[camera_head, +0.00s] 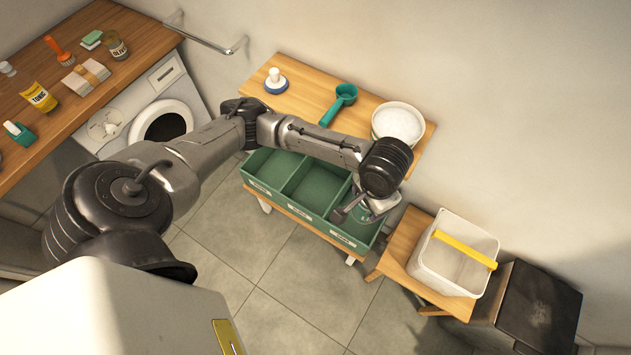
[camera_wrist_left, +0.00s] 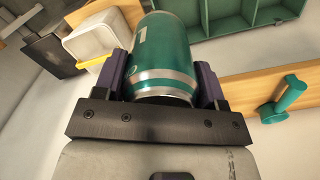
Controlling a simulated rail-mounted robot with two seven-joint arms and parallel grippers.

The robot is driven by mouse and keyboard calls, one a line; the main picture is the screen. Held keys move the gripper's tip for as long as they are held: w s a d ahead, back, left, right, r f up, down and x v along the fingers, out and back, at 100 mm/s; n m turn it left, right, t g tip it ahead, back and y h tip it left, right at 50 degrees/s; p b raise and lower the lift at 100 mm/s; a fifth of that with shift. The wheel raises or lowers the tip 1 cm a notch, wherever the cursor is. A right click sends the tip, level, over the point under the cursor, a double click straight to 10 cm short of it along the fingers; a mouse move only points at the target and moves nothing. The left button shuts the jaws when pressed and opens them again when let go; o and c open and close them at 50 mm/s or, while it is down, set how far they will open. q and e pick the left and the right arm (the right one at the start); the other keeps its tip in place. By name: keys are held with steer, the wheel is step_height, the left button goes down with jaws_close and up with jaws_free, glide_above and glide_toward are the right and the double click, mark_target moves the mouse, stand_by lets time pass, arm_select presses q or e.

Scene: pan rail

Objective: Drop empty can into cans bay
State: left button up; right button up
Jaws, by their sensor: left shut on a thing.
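A green crate with three bays (camera_head: 300,180) stands on a low wooden stand. Each bay has a small white label on its front, too small to read here. My left gripper (camera_head: 358,205) is over the rightmost bay. In the left wrist view the left gripper (camera_wrist_left: 165,85) is shut on a teal can (camera_wrist_left: 162,55) with a silver rim, a finger on each side. In the head view the can is mostly hidden by the gripper. The crate (camera_wrist_left: 235,18) also shows at the top of the wrist view. My right gripper is out of view.
A wooden shelf behind the crate holds a white bowl (camera_head: 398,122), a teal scoop (camera_head: 338,103) and a blue-and-white brush (camera_head: 276,81). Right of the crate are a white bucket (camera_head: 440,262) with a yellow handle and a dark box (camera_head: 540,307).

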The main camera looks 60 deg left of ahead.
arm_select(q)
steer(key=w+f+n+b, duration=0.1)
steer(key=w+f+b, duration=0.3)
steer(key=f+b, duration=0.9)
steer(key=w+f+b, duration=0.4)
steer(key=f+b, duration=0.7)
steer(key=b, duration=0.4)
steer(key=w+a+f+n+b, duration=0.3)
steer(key=a+f, duration=0.5)
steer(key=f, duration=0.5)
steer(key=w+a+f+n+b, duration=0.3)
steer(key=w+a+f+b, duration=0.2)
steer(key=f, duration=0.9)
steer(key=w+a, duration=0.1)
steer(key=a, duration=0.1)
steer(key=shift+a+b, duration=0.35)
steer(key=shift+b, duration=0.05)
steer(key=o, duration=1)
steer(key=shift+n, duration=0.3)
